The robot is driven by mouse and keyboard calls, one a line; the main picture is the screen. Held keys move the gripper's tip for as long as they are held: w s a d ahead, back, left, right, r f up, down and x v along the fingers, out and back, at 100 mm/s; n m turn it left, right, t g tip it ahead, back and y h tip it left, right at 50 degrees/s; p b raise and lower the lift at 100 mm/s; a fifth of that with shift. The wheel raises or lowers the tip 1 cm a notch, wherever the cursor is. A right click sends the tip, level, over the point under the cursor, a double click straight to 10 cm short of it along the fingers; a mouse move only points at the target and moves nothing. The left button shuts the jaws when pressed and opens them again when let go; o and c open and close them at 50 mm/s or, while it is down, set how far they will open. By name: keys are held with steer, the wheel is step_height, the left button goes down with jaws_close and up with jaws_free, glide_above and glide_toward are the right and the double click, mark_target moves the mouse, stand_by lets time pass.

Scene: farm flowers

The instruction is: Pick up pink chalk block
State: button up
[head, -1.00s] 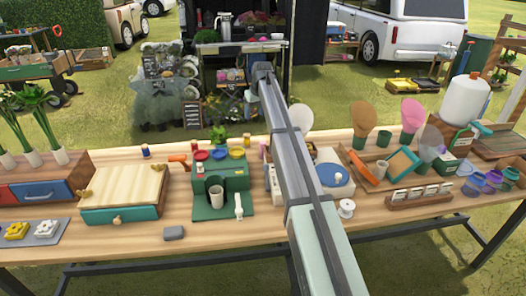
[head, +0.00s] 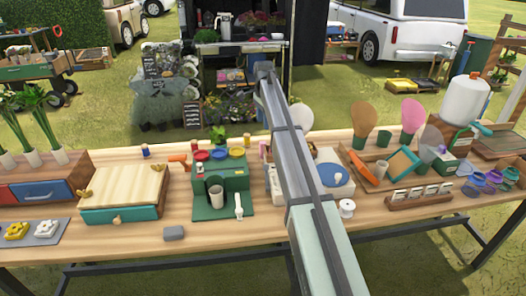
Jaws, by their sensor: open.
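I cannot make out a pink chalk block in the head view. It may be hidden behind my arm or too small to tell. A small grey block (head: 174,233) lies alone near the table's front edge, left of the middle. My arm rises from the bottom of the picture across the table, right of the middle, and hides part of the tabletop. No fingertips of my gripper show.
The wooden table (head: 265,228) holds a drawer box (head: 122,188), a green stand (head: 222,180), a white spool (head: 347,208) and a wooden rack (head: 420,199). Flower bundles stand at the left, and cups and a white jug (head: 465,100) at the right. The front strip is mostly clear.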

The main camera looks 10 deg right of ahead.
mark_target(263, 142)
steer(key=shift+m, duration=0.9)
step_height(263, 142, down, 9)
steer(key=shift+s+r, duration=0.1)
steer(key=shift+r, duration=0.05)
steer(key=shift+s+a+f, duration=0.1)
steer(key=shift+s+f, duration=0.05)
steer(key=shift+f, duration=1.15)
steer(key=shift+s+a+f, duration=0.1)
steer(key=shift+f, duration=1.15)
steer(key=c, duration=1.1)
